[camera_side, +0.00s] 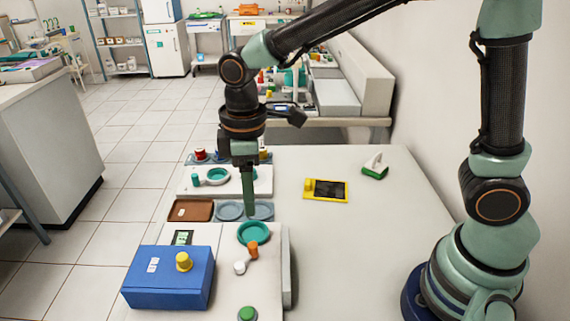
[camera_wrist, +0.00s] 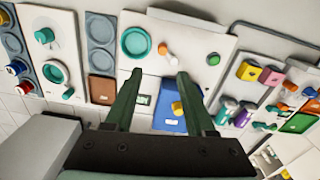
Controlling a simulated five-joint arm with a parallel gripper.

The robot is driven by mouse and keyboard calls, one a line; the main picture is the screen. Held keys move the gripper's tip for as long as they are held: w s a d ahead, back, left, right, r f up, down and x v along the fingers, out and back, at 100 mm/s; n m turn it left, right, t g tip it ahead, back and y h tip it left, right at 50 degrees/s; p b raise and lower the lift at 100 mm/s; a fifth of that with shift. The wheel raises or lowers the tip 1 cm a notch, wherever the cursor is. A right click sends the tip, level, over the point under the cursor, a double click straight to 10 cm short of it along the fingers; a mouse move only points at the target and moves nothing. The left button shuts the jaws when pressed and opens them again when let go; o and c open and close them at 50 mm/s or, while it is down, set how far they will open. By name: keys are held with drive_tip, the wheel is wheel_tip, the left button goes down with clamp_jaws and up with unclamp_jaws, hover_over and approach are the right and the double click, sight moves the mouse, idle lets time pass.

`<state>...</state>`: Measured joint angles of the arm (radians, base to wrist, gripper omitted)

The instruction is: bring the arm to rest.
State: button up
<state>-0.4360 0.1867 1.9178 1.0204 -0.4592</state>
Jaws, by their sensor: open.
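My gripper (camera_side: 248,211) points down above the near side of the table, over the grey tray with round recesses (camera_side: 229,211) and close to the teal round dish (camera_side: 254,232). In the wrist view my gripper (camera_wrist: 160,72) has its two fingers spread, with nothing held between them. The side view shows the fingers edge-on, so their height above the table is hard to judge.
A blue box (camera_side: 168,278) with a yellow knob (camera_side: 184,262) stands at front left. An orange-and-white handle (camera_side: 246,259) and a green button (camera_side: 247,313) are on the white panel. A yellow-framed device (camera_side: 326,190) lies right. The table's right side is mostly clear.

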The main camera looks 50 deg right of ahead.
drive_tip(key=s+d+r+m+t, duration=0.2)
drive_tip(key=s+d+r+m, duration=0.1)
drive_tip(key=d, duration=0.5)
drive_tip(key=s+d+r+m+t, duration=0.3)
drive_tip(key=d+r+m, duration=0.2)
drive_tip(key=d+m, duration=0.2)
drive_tip(key=shift+s+d+r, duration=0.2)
drive_tip(key=shift+s+d, duration=0.1)
drive_tip(key=shift+d, duration=0.4)
